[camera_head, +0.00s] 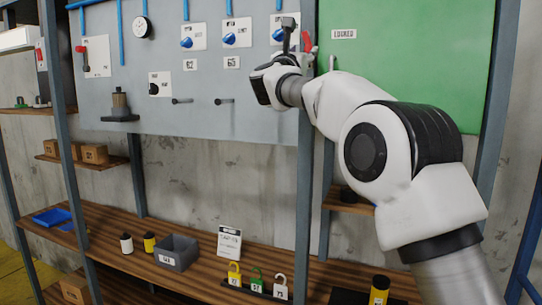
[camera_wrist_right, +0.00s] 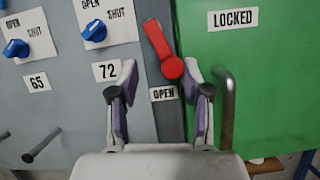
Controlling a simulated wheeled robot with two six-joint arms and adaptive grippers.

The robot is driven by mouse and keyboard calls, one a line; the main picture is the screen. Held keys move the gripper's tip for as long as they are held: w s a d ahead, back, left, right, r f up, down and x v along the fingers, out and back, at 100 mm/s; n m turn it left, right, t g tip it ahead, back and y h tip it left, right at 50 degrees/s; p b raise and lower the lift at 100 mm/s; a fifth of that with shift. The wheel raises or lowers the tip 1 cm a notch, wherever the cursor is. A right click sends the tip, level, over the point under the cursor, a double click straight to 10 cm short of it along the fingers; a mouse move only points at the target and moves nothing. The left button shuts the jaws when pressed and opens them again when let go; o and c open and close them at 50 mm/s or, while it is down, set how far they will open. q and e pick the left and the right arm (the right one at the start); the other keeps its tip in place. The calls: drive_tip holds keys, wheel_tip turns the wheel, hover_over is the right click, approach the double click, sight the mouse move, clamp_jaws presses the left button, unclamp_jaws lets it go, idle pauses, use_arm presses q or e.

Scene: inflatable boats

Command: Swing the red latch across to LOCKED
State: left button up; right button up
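The red latch (camera_wrist_right: 163,48) is mounted on the dark strip between the grey panel and the green door (camera_wrist_right: 275,85). Its arm tilts up and left from the round pivot, away from the LOCKED label (camera_wrist_right: 233,19). The OPEN label (camera_wrist_right: 163,93) is just below the pivot. My right gripper (camera_wrist_right: 160,72) is open, with its fingers apart on either side of the latch's lower end; I cannot tell whether they touch it. In the head view, the right gripper (camera_head: 291,32) partly hides the latch (camera_head: 308,42). My left gripper is not in view.
A metal door handle (camera_wrist_right: 228,110) stands out right of the right finger. Blue valve knobs (camera_wrist_right: 95,31) are on the panel to the left. Pegs (camera_head: 224,101) jut from the panel. A shelf post (camera_head: 304,190) stands below the latch. The lower shelf holds a grey bin (camera_head: 177,252) and padlocks (camera_head: 256,278).

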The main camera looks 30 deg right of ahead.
drive_tip(key=f+b+v, duration=0.1)
drive_tip(key=b+v, duration=0.7)
drive_tip(key=w+f+n+y+b, duration=0.1)
drive_tip(key=w+f, duration=0.4)
drive_tip(key=f, duration=0.7)
drive_tip(key=w+f+n+y+b, duration=0.1)
drive_tip(key=w+f, duration=0.5)
drive_tip(key=f, duration=0.6)
drive_tip(key=shift+d+n+y+b, duration=0.3)
drive_tip(key=shift+n+b, duration=0.6)
drive_tip(key=shift+b, duration=0.15)
drive_tip(key=shift+s+r, duration=0.1)
